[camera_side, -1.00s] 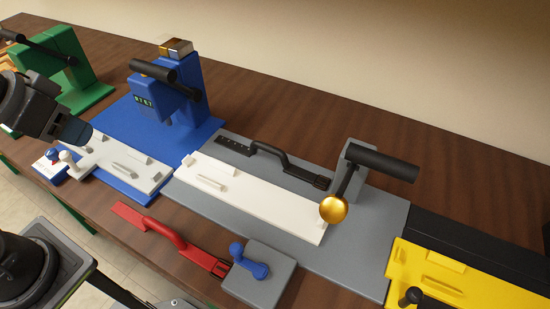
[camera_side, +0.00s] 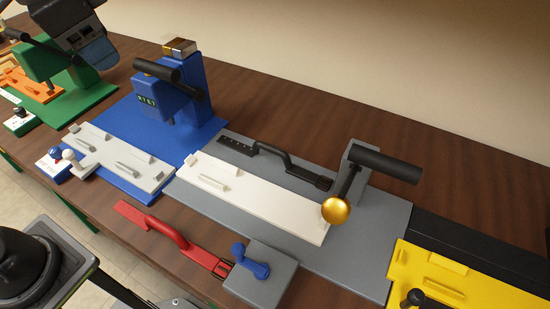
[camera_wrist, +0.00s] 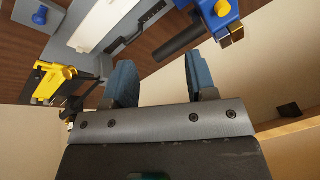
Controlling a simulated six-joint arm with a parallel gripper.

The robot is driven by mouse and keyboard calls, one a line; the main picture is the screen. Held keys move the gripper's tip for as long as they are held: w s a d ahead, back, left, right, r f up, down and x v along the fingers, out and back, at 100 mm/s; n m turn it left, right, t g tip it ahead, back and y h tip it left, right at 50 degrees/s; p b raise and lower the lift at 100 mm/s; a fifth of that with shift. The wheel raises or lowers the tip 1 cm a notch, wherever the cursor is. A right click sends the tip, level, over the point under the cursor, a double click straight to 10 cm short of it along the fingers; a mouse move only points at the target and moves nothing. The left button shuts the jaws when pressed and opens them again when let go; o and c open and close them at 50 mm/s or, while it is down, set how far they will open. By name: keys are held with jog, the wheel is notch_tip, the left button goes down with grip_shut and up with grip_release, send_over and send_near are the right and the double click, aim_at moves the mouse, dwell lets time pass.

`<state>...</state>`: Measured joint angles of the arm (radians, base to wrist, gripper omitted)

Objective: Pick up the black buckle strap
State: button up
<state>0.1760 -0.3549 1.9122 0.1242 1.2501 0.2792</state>
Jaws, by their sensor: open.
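The black buckle strap (camera_side: 272,158) lies on the grey base plate (camera_side: 375,235) in the side view, behind the long white block. It has a raised loop in its middle and a buckle at its right end. My gripper (camera_side: 97,52) is high at the upper left of the side view, far from the strap. In the wrist view my gripper (camera_wrist: 158,62) has its two blue-grey fingers wide apart with nothing between them.
The white block (camera_side: 250,200) and a clamp with a black handle (camera_side: 385,163) and gold ball (camera_side: 336,210) flank the strap. A red strap (camera_side: 165,232) lies in front. Blue (camera_side: 185,105), green (camera_side: 75,95) and yellow (camera_side: 430,270) stations stand along the table.

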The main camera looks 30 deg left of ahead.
jog(key=w+d+r+m+g, duration=0.1)
jog(key=w+d+m, duration=0.25)
jog(key=w, duration=0.25)
jog(key=m+y, duration=0.3)
jog(key=m, duration=0.3)
send_over(266, 146)
jog(key=s, duration=0.5)
notch_tip(266, 146, down, 3)
jog(key=w+d+f+m, duration=0.2)
jog(key=d+f+m, duration=0.1)
jog(key=d+f, duration=0.15)
jog(key=shift+g+y, duration=0.4)
jog(key=a+f, duration=0.1)
jog(key=f, duration=0.5)
jog(key=w+f, duration=0.1)
jog(key=f, duration=0.6)
jog(key=a+f, duration=0.1)
jog(key=f, duration=0.5)
jog(key=shift+w+a+f, duration=0.25)
jog(key=shift+a+f, duration=0.05)
jog(key=shift+f, duration=0.05)
jog(key=shift+w+x, duration=0.2)
jog(key=shift+x, duration=1.2)
jog(key=shift+w+x, duration=0.15)
jog(key=shift+x, duration=1.25)
jog(key=shift+a+r, duration=0.1)
jog(key=shift+c, duration=0.4)
grip_shut()
